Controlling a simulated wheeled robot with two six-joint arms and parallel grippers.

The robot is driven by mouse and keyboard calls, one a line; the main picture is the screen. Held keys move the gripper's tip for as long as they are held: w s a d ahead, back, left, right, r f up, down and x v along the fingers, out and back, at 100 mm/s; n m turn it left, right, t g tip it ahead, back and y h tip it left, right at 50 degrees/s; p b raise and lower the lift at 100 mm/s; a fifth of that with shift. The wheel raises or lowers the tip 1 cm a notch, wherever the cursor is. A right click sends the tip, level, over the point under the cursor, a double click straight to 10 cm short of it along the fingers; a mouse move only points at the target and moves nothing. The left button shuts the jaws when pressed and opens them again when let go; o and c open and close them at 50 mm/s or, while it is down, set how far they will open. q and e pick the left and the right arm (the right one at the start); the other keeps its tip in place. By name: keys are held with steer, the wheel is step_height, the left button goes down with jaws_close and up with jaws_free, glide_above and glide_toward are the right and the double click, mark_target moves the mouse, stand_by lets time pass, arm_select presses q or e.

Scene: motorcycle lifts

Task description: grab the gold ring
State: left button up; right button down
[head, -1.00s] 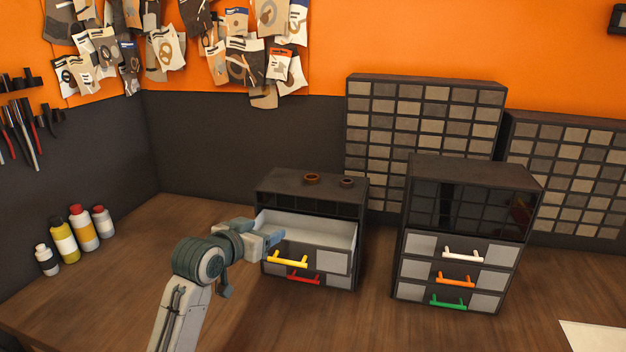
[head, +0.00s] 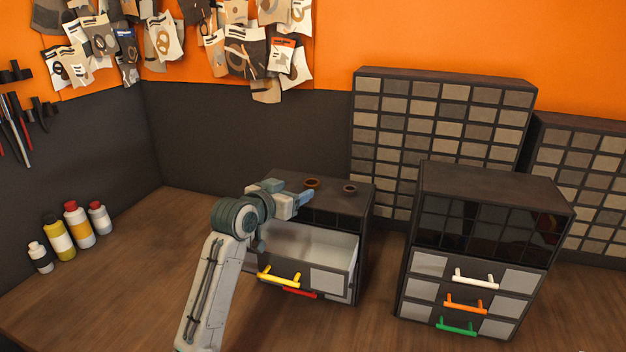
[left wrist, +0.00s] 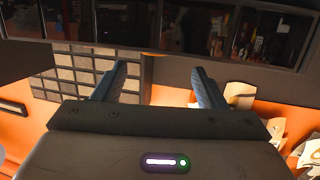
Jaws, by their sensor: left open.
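The gold ring (head: 312,183) lies on the top of the small left cabinet (head: 366,212), near its middle. A darker brown ring (head: 349,188) lies to its right on the same top. My left gripper (head: 303,198) is open, in front of the cabinet's upper edge and close to the gold ring in the picture; I cannot tell the exact gap. In the left wrist view its two fingers (left wrist: 162,85) are spread with nothing between them, and neither ring shows. My right gripper is not in view.
The left cabinet's upper drawer (head: 345,248), with a yellow handle (head: 278,277), is pulled out below my gripper. A taller cabinet (head: 490,190) stands to the right. Several bottles (head: 77,224) stand at the far left.

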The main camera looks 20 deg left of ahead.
mark_target(314, 181)
arm_select(q)
steer(key=shift+w+d, duration=0.25)
steer(key=shift+w, duration=0.4)
steer(key=shift+w+d+p, duration=0.15)
steer(key=shift+w+p, duration=0.2)
steer(key=shift+p, duration=0.1)
steer(key=p+x, duration=0.1)
steer(key=x, duration=0.1)
steer(key=p+x, duration=0.2)
steer(key=shift+d+r, duration=0.1)
steer(key=shift+d, duration=0.15)
steer(key=shift+w+d, duration=0.1)
steer(key=shift+w, duration=0.15)
steer(key=shift+w+f, duration=0.1)
steer(key=shift+f, duration=0.15)
steer(key=c, duration=1)
steer(key=shift+c, duration=0.6)
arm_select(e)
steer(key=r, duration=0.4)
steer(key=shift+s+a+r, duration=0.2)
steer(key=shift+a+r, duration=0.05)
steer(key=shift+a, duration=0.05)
